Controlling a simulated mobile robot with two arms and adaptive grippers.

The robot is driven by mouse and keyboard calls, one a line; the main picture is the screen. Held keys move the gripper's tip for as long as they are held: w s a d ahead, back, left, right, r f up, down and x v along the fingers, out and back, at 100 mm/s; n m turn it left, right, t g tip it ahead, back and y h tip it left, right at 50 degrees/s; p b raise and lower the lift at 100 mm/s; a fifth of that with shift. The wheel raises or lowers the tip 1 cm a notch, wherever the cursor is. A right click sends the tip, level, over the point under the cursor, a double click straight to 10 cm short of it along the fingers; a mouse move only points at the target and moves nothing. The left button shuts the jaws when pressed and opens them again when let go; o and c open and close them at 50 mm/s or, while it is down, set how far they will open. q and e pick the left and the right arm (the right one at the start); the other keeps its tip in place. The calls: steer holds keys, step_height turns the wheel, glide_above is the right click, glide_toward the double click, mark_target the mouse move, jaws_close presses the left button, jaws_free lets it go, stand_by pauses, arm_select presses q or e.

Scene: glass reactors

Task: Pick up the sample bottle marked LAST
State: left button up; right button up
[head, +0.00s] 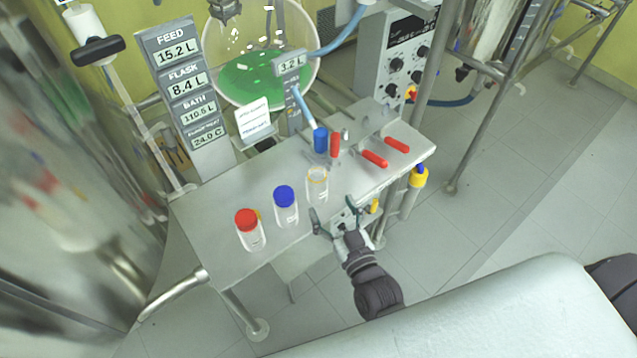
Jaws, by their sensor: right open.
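Three clear sample bottles stand upright in a slanted row on the grey metal shelf (205,225). One has a red cap (249,230), one has a blue cap (286,207), and one looks uncapped with a yellowish rim (317,186). No LAST marking is legible on any of them. My right gripper (338,222) is open at the shelf's front edge. It is nearest to the uncapped bottle, just in front and to the right of it, with nothing seen between its fingers. My left gripper is not in view.
A blue tube fitting (320,139) and red-handled valves (375,159) occupy the shelf's back and right. A display column (175,75) and glass flask with green liquid (250,75) stand behind. A yellow-and-blue fitting (418,177) sticks out right. Floor is clear at right.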

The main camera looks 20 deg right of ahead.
mark_target(321, 194)
steer(key=shift+w+a, duration=0.15)
steer(key=shift+w, duration=0.6)
steer(key=shift+w+a, duration=0.1)
steer(key=shift+w, duration=0.45)
steer(key=w, duration=0.2)
steer(key=w+a+p, duration=0.1)
steer(key=w, duration=0.1)
steer(key=shift+w+r, duration=0.15)
steer(key=shift+w, duration=0.3)
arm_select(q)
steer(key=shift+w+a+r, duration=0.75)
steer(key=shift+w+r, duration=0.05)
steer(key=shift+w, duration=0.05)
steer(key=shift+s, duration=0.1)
arm_select(e)
steer(key=c, duration=0.3)
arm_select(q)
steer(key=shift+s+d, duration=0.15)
arm_select(e)
steer(key=c, duration=1)
